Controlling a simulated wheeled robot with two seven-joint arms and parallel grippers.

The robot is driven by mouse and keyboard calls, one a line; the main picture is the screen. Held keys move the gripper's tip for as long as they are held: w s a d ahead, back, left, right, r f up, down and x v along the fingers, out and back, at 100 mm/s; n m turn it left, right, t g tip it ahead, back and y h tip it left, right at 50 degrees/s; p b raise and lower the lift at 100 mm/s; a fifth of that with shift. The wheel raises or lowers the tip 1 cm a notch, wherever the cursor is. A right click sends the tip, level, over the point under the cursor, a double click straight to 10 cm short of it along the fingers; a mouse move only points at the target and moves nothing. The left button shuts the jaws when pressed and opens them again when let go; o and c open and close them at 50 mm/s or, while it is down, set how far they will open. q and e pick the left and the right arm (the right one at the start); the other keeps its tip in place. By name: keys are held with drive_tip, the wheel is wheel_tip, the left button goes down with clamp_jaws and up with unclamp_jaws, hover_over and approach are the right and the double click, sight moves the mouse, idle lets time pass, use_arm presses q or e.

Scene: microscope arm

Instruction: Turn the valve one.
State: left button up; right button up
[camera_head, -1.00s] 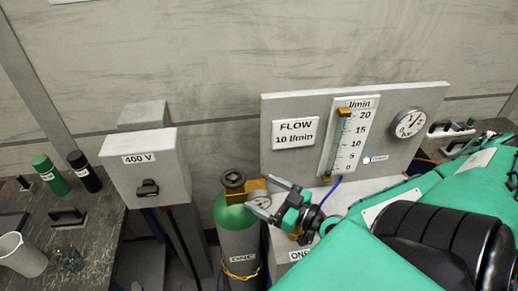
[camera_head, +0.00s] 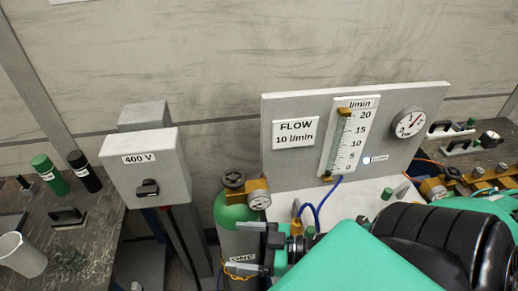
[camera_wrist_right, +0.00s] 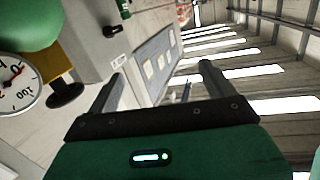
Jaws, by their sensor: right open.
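The valve is a dark round handwheel (camera_head: 233,181) on top of a green-shouldered grey gas cylinder (camera_head: 223,212), whose label is partly covered. A brass regulator (camera_head: 252,189) with a small gauge (camera_head: 260,200) sits beside the handwheel. My right gripper (camera_head: 246,248) is open and empty, in front of the cylinder body, below the regulator and apart from the handwheel. In the right wrist view the two fingers (camera_wrist_right: 161,72) stand wide apart with nothing between them. The gauge (camera_wrist_right: 18,82) and green shoulder (camera_wrist_right: 28,20) show at the left there. My left gripper is not in view.
A grey 400 V box (camera_head: 146,170) with a black switch stands left of the cylinder. A flow panel (camera_head: 285,165) with scale and dial stands behind. Blue hose (camera_head: 320,206) runs beside my right arm. A bench (camera_head: 85,235) holds bottles and a beaker at the left.

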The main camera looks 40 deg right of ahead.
drive_tip(key=shift+s+a+f+n+g, duration=0.9)
drive_tip(key=shift+a+f+g, duration=0.8)
drive_tip(key=shift+a, duration=0.95)
drive_tip(key=s+d+f+m+g+h+b, duration=0.1)
drive_tip(key=d+f+m+g+h, duration=0.1)
drive_tip(key=f+h, duration=0.3)
drive_tip(key=s+d+f+m+g+h, duration=0.1)
drive_tip(key=d+f+m+g+h, duration=0.2)
drive_tip(key=f, duration=1)
drive_tip(key=shift+d+m+g+h+b, duration=0.35)
drive_tip(key=shift+d+m+h, duration=0.45)
drive_tip(key=shift+h, duration=0.5)
